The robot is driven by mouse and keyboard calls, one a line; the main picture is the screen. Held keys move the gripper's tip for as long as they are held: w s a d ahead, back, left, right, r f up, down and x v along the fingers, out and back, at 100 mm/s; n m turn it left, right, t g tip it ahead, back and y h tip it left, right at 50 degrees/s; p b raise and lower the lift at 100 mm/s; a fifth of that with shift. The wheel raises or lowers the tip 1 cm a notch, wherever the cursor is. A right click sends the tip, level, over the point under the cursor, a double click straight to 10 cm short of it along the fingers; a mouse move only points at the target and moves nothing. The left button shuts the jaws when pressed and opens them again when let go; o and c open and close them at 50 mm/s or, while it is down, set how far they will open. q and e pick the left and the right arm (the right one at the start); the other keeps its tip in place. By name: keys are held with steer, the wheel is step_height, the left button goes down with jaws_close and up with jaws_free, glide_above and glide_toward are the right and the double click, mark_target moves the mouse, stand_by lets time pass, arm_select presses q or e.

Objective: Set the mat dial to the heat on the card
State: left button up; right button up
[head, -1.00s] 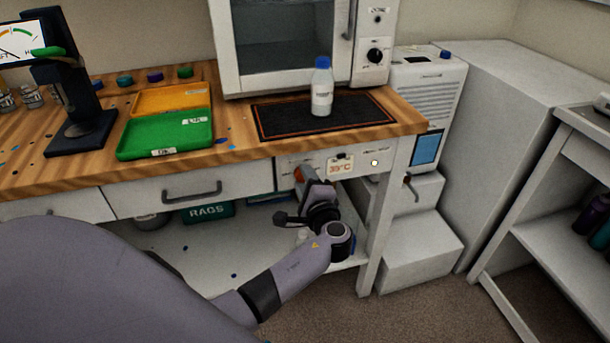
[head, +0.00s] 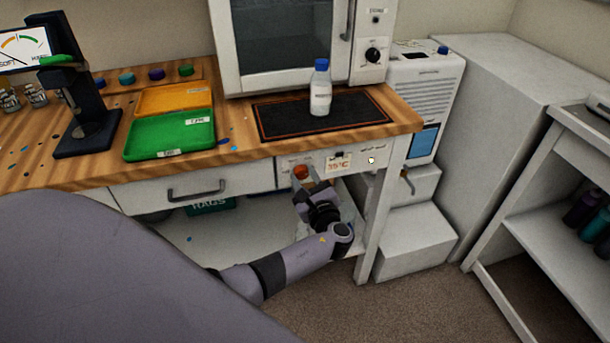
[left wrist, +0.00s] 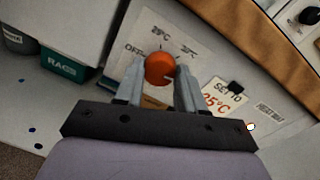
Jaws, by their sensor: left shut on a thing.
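The orange mat dial (head: 300,171) sits on the white panel (head: 290,160) under the bench top. In the left wrist view, the dial (left wrist: 159,69) is between the fingers of my left gripper (left wrist: 160,80), which is shut on it. OFF shows left of the dial and temperature marks show above it; which mark it points at is unclear. The card (head: 338,162) is clipped right of the dial. It reads "SET TO" and a blurred, partly covered temperature in the left wrist view (left wrist: 222,100). The black heat mat (head: 270,120) lies on the bench. My right gripper is not in view.
A small lamp (head: 371,160) glows on the panel right of the card. A blue-capped bottle (head: 320,92) stands on the mat. A drawer handle (head: 198,192) is left of the panel. A bench leg (head: 372,230) stands right of my arm.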

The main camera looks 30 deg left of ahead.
arm_select(q)
steer(key=shift+f+m, duration=0.1)
steer(key=shift+m, duration=0.8)
steer(key=shift+p, duration=0.3)
steer(key=o, duration=1)
steer(key=shift+o, duration=0.2)
steer(key=v, duration=0.7)
steer(key=shift+d, duration=0.15)
steer(key=shift+s, duration=0.1)
